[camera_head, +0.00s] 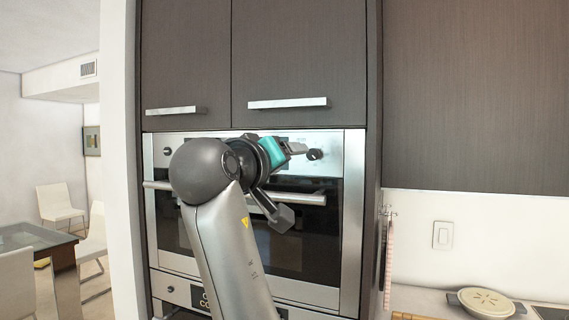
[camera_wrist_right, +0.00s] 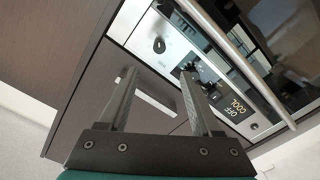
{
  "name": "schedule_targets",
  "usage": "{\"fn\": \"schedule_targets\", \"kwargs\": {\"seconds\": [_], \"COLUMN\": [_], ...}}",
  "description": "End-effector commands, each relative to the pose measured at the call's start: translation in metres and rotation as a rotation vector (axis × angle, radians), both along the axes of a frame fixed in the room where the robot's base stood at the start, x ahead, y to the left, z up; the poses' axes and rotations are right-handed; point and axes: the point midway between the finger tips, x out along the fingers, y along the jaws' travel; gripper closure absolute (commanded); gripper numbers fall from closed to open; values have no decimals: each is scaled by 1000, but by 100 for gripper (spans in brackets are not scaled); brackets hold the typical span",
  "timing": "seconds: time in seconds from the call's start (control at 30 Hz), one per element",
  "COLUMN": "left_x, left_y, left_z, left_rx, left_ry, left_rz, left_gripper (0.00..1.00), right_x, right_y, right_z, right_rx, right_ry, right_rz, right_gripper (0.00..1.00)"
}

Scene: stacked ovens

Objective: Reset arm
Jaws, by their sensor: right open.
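My right arm rises from the bottom middle of the head view, in front of the upper oven (camera_head: 310,250). My right gripper (camera_head: 297,148), with a teal body, is near the oven's top control panel and black knob (camera_head: 315,155); I cannot tell whether it touches them. In the right wrist view the gripper (camera_wrist_right: 158,80) shows two dark fingers spread apart with nothing between them. My left gripper is not in view.
The upper oven's bar handle (camera_head: 300,196) runs behind my arm. Cabinet doors (camera_head: 290,50) are above. A counter with a pale round lidded dish (camera_head: 486,302) is at right.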

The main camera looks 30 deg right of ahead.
Motion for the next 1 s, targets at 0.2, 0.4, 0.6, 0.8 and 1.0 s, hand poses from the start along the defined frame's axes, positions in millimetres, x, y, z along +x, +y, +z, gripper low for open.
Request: {"fn": "schedule_targets", "kwargs": {"seconds": [0.2, 0.4, 0.6, 0.8, 1.0], "left_x": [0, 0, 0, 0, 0], "left_y": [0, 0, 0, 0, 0], "left_z": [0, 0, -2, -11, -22], "left_rx": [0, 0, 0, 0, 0], "left_ry": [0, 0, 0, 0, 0], "left_rz": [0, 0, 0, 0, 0], "left_gripper": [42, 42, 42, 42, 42], "right_x": [-1, -1, 7, 65, 115], "right_y": [1, 1, 2, 14, 34], "right_z": [1, 1, -10, -101, -247], "right_rx": [0, -1, -11, -71, -90], "right_ry": [0, -1, 21, 187, 391], "right_rz": [-1, 0, 10, 112, 273], "right_gripper": [34, 34, 34, 34, 34]}}
